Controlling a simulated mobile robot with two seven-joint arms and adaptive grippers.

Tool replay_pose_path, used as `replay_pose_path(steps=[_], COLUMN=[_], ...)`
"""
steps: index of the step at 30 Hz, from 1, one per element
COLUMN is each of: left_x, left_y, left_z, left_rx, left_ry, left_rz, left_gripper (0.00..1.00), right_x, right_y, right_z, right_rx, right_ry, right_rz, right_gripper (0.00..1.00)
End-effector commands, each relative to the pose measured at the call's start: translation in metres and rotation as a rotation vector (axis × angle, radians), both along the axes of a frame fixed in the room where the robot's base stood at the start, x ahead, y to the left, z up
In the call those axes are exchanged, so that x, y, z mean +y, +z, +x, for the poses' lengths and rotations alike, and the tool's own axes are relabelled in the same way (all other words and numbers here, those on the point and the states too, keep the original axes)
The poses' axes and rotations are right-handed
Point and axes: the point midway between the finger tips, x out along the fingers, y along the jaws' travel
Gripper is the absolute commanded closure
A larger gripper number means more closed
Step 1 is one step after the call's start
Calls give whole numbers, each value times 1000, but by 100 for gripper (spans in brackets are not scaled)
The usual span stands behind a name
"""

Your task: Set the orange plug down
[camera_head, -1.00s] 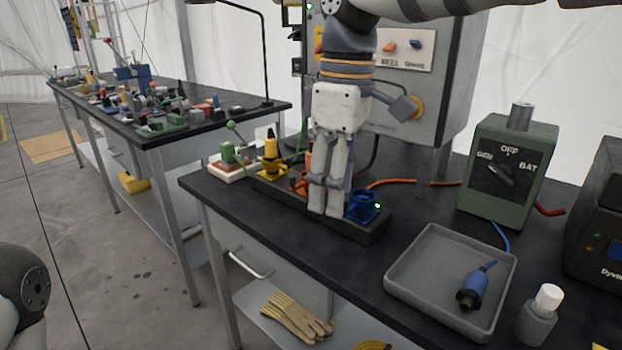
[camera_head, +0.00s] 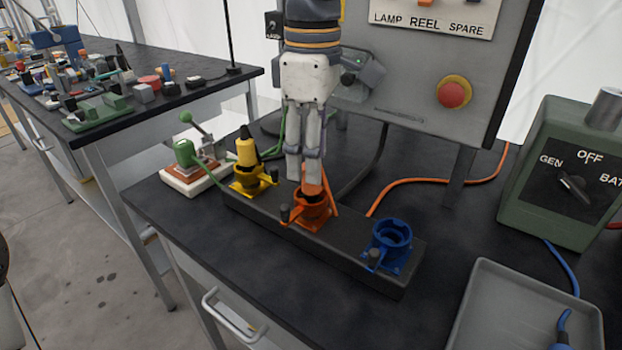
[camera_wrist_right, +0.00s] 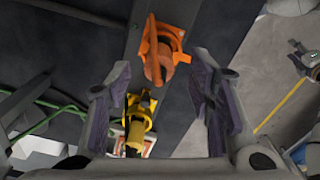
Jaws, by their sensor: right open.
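My right gripper (camera_head: 304,174) points down over the orange socket (camera_head: 311,216) on the dark bar. Its fingers are open. In the right wrist view the open gripper (camera_wrist_right: 163,72) has the orange socket (camera_wrist_right: 168,42) ahead, between and beyond its fingertips. An upright orange piece (camera_head: 313,181) rises from the socket by the fingertips; I cannot tell whether it is the orange plug or a part of the socket, and no separate orange plug shows clearly. My left gripper is out of view.
A yellow plug (camera_head: 246,150) stands upright left of the orange socket, and an empty blue socket (camera_head: 389,241) is at right. An orange cable (camera_head: 425,181) runs across the bench behind. A grey tray (camera_head: 487,299) and green switch box (camera_head: 569,170) are at right.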

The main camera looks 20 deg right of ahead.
Motion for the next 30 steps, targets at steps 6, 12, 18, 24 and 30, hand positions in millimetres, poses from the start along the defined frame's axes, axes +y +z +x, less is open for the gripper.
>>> replay_pose_path(steps=[6,12,18,24,30], left_x=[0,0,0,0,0], left_y=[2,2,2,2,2], left_z=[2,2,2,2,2], left_rx=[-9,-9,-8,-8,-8], left_ry=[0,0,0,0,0], left_rz=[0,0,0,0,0], left_gripper=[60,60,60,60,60], right_x=[1,1,1,1,1], right_y=[-35,-38,-38,-38,-35], right_z=[0,0,0,0,0], right_rx=[-1,-2,-2,-1,-2], right_ry=[0,0,0,0,-1], right_rz=[1,0,-1,-1,0], right_gripper=[52,52,91,100,100])
